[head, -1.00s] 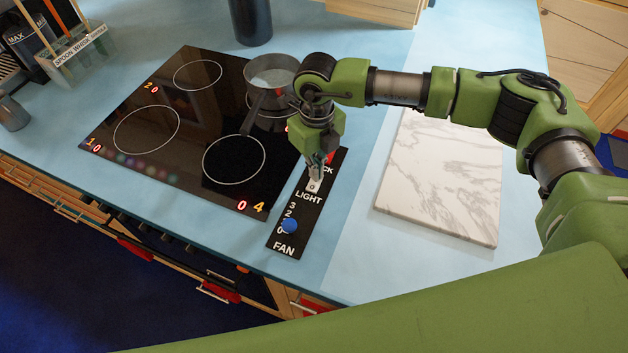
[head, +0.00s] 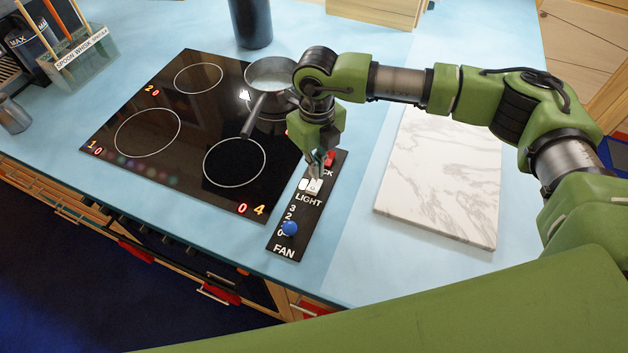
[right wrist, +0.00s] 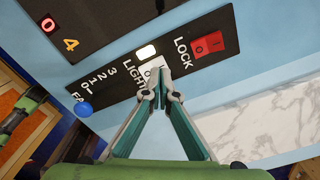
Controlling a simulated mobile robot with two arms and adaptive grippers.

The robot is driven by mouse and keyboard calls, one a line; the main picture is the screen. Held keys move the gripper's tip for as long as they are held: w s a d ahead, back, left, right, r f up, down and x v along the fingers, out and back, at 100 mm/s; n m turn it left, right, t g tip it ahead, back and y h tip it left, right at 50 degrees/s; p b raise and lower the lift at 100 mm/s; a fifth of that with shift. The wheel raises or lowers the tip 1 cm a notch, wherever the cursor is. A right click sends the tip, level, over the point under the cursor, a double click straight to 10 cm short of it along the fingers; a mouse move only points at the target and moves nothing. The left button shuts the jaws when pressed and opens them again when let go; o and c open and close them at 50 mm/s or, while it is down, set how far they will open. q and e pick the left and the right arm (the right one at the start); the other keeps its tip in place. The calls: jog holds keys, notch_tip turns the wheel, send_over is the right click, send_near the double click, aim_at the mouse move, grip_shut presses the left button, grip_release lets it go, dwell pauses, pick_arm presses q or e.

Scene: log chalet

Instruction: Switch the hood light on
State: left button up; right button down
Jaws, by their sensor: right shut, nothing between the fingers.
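The black control panel (head: 282,240) lies on the counter right of the cooktop. Its white LIGHT rocker switch (head: 314,187) also shows in the right wrist view (right wrist: 152,66), partly hidden by the fingertips. Beside it a small indicator (right wrist: 146,52) glows warm white; it shows in the head view too (head: 303,185). My right gripper (head: 314,174) is shut and empty, its tips at the switch; I cannot tell whether they touch it. In the right wrist view its fingertips (right wrist: 161,88) meet over the switch's lower part. My left gripper is not in view.
A red LOCK switch (right wrist: 207,44) and a blue FAN knob (head: 289,228) flank the light switch. A pot (head: 272,75) stands on the cooktop (head: 185,120), its handle toward me. A marble board (head: 440,190) lies to the right.

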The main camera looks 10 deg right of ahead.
aim_at(316, 182)
jog(key=shift+r+p, duration=0.75)
jog(key=shift+r, duration=1.45)
jog(key=shift+f, duration=0.1)
